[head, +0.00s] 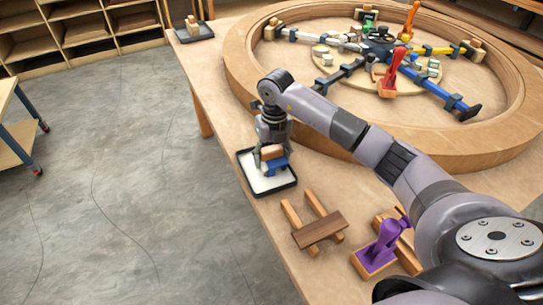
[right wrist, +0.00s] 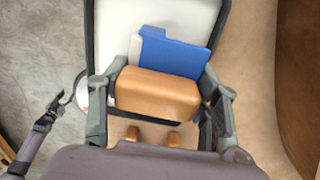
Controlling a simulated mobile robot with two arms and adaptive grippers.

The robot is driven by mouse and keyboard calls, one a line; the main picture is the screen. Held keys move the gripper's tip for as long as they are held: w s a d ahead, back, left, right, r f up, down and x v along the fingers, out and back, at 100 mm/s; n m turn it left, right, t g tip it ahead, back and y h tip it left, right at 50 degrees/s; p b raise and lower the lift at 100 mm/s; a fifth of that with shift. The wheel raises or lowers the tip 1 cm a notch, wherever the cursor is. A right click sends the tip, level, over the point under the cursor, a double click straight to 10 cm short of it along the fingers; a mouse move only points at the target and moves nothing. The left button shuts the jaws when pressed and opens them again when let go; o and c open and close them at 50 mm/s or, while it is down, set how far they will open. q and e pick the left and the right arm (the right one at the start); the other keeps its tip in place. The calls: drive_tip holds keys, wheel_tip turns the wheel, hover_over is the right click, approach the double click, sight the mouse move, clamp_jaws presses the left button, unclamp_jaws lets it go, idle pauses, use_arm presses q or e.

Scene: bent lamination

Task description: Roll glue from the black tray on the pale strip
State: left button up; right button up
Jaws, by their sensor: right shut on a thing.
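My right gripper (head: 271,146) is shut on the brown wooden handle block (right wrist: 158,95) of a tool with a blue part (right wrist: 172,52). The tool is over the black tray (head: 242,165), which has a white lining or layer inside. In the right wrist view the two fingers press on the block's ends, and the blue part points into the tray (right wrist: 90,60). Whether the tool's underside touches the white surface is hidden. I cannot pick out the pale strip with certainty. My left gripper does not show in the head view.
A large wooden ring (head: 240,70) with clamps inside fills the table's back. Nearer are a brown piece on two rails (head: 320,230) and a purple clamp (head: 380,245). A second black tray (head: 207,31) holds a wooden block. Bare floor lies left.

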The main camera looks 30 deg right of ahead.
sight(271, 149)
drive_tip(key=shift+s+f, duration=0.1)
drive_tip(key=shift+r+p, duration=2.3)
drive_tip(key=shift+r, duration=0.85)
